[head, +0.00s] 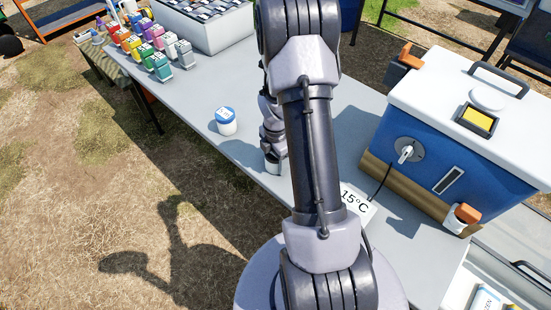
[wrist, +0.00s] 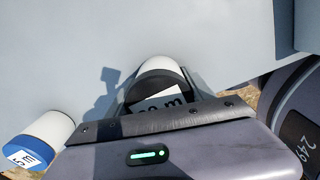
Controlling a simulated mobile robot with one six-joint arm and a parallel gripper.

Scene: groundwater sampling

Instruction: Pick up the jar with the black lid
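The jar with the black lid (wrist: 160,68) is in the middle of the wrist view, white-bodied, with a partly hidden label on its lid. My gripper (head: 272,150) is right over it, and dark finger parts show at both sides of the lid. I cannot tell whether the fingers touch the jar. In the head view only a bit of the white jar body (head: 273,168) shows below my gripper, at the table's front edge. A white jar with a blue lid (head: 226,121) stands to the left; it also shows in the wrist view (wrist: 42,138), at lower left.
The grey table (head: 210,85) is clear around the jars. Several coloured bottles (head: 150,45) and a white tray box (head: 210,22) stand at the far end. A blue cooler (head: 430,140) with a white lid and a 15°C sign (head: 355,200) are to the right.

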